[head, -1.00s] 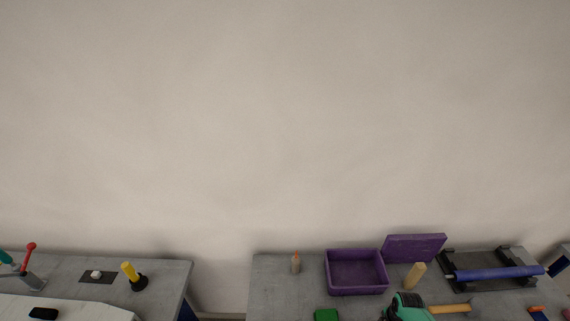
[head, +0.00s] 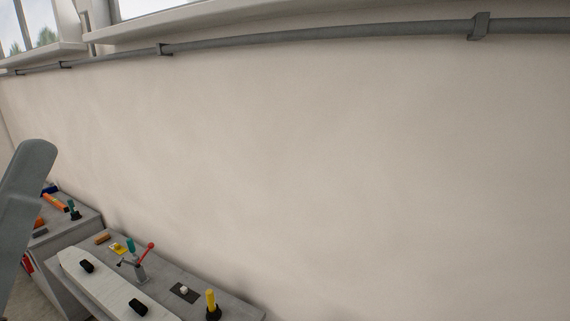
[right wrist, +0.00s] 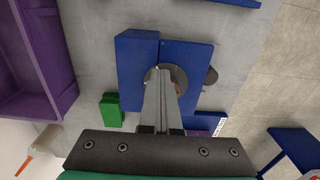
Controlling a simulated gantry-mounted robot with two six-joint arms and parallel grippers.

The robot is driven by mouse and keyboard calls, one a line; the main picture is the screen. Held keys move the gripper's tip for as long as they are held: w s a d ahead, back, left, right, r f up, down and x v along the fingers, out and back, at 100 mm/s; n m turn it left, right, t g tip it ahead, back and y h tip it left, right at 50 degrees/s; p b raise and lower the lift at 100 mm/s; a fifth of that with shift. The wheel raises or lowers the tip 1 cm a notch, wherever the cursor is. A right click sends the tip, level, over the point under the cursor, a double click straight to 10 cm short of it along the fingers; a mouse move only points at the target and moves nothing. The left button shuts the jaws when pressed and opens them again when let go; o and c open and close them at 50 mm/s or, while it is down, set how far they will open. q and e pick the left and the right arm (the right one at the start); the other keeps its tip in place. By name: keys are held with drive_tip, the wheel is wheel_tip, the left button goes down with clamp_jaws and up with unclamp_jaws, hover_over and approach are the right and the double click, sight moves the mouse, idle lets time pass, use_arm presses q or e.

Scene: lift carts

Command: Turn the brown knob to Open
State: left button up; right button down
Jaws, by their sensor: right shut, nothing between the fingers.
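In the right wrist view my right gripper (right wrist: 158,74) is shut and empty. Its fingers reach over a blue block (right wrist: 132,75) with a round grey plate (right wrist: 174,71) on it. A small brown part, probably the brown knob (right wrist: 177,88), shows just right of the fingertips. Most of it is hidden behind them, so its turn position and any contact cannot be told. No readable Open mark shows. The head view shows neither the knob nor a gripper; my left gripper is out of view.
In the right wrist view a green block (right wrist: 111,109) lies left of the blue block, and a purple box (right wrist: 62,92) stands farther left. In the head view a bench holds a red-handled lever (head: 143,258) and a yellow-handled stick (head: 211,299).

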drive_tip(key=shift+s+a, duration=0.1)
drive_tip(key=shift+s+a+p, duration=0.35)
drive_tip(key=shift+s+p, duration=0.4)
drive_tip(key=shift+p, duration=0.3)
drive_tip(key=shift+s+d, duration=0.25)
drive_tip(key=shift+d, duration=0.05)
